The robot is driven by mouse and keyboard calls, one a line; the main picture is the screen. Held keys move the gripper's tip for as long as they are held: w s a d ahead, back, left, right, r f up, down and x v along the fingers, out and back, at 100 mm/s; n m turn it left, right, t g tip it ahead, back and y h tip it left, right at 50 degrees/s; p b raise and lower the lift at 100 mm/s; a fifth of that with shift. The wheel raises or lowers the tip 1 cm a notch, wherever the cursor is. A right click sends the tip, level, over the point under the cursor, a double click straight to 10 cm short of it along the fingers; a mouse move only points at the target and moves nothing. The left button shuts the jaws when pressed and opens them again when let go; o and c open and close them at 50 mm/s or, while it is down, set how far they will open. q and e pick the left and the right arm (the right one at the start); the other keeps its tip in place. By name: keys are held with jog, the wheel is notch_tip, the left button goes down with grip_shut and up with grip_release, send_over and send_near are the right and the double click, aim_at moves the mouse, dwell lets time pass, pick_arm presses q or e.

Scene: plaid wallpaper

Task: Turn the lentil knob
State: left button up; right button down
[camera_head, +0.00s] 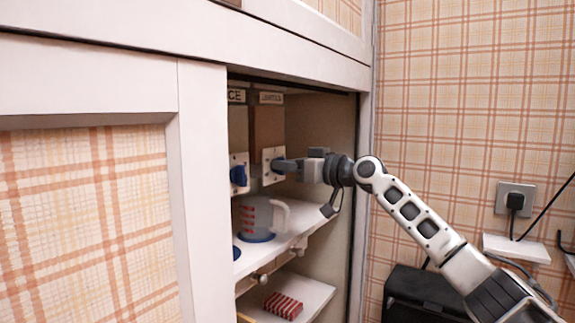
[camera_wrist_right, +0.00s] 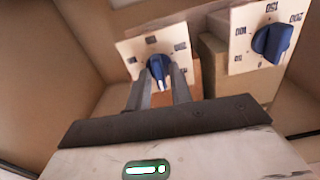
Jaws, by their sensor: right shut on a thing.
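The lentil dispenser (camera_head: 268,130) hangs in the open cupboard under a label that reads like lentils (camera_head: 271,98). Its white dial plate (camera_head: 271,178) faces out. In the right wrist view, its blue lentil knob (camera_wrist_right: 158,68) sits on the plate (camera_wrist_right: 133,57) between the two fingers. My right gripper (camera_head: 280,165) reaches in from the right and is shut on this knob; it also shows in the right wrist view (camera_wrist_right: 160,78). In the head view the gripper largely hides the knob. My left gripper is not in view.
The rice knob (camera_head: 238,175) is close on the left, also seen in the wrist view (camera_wrist_right: 272,42). A measuring jug (camera_head: 257,217) stands on the shelf (camera_head: 297,222) below. A red striped box (camera_head: 283,305) lies lower. The sliding door (camera_head: 203,190) covers the left side.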

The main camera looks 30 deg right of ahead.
jog(key=shift+m+p, duration=0.35)
jog(key=shift+m, duration=0.15)
jog(key=m+p, duration=0.2)
jog(key=m, duration=0.2)
jog(key=shift+r, duration=0.1)
jog(key=m+p, duration=0.2)
jog(key=m, duration=0.1)
jog(key=shift+w+d+m+p, duration=0.1)
jog(key=shift+m+p, duration=0.25)
jog(key=shift+m, duration=0.05)
jog(key=shift+m+p, duration=0.75)
jog(key=shift+m, duration=0.45)
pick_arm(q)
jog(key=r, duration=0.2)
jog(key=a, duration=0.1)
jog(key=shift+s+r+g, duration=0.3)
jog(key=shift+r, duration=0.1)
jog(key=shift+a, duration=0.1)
pick_arm(e)
jog(key=shift+f+m, duration=0.2)
jog(key=shift+m, duration=0.2)
jog(key=c, duration=1.5)
grip_release()
jog(key=shift+d, duration=0.1)
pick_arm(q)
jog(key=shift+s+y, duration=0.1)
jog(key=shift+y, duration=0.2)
